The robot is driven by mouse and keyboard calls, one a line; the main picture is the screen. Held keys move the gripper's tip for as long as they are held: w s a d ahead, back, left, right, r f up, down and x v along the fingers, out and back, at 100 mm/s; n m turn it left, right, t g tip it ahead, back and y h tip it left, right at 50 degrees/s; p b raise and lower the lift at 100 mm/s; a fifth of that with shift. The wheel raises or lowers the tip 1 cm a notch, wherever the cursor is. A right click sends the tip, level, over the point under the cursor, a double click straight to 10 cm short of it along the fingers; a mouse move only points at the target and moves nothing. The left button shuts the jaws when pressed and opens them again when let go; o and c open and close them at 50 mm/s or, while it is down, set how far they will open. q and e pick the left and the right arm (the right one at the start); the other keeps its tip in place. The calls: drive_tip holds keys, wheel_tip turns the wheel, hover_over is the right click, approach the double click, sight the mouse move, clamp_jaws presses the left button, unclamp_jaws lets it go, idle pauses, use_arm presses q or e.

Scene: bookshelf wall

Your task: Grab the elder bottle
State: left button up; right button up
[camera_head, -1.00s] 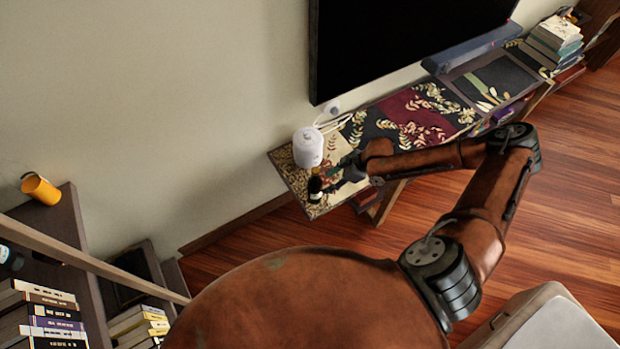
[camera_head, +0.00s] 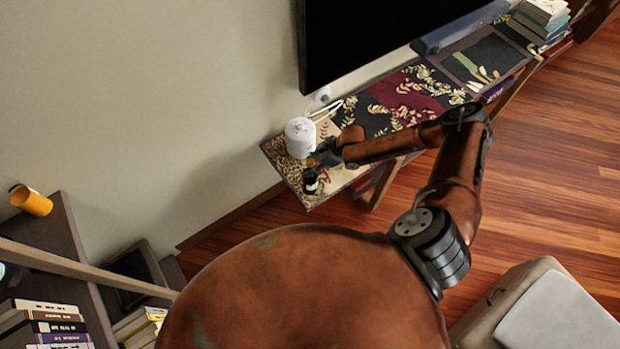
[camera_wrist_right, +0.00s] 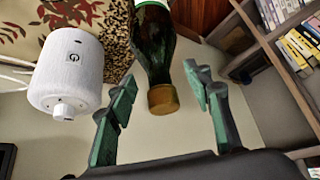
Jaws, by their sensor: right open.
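The elder bottle (camera_head: 311,185) is dark with a pale label and stands near the left end of the low shelf bench in the head view. In the right wrist view the bottle (camera_wrist_right: 154,45) shows dark green glass and a gold cap, which points toward my gripper. My right gripper (camera_head: 319,163) is open close beside the bottle's top. In the wrist view its two green-padded fingers (camera_wrist_right: 160,78) lie on either side of the cap and neck, with gaps visible. My left gripper is not in view.
A white cylindrical device (camera_head: 300,138) stands close behind the bottle; it also shows in the wrist view (camera_wrist_right: 68,75). A large black screen (camera_head: 370,40) hangs above the patterned bench (camera_head: 285,165). An orange cup (camera_head: 32,201) sits on the left shelf.

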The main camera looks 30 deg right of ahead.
drive_tip(key=c, duration=0.8)
clamp_jaws()
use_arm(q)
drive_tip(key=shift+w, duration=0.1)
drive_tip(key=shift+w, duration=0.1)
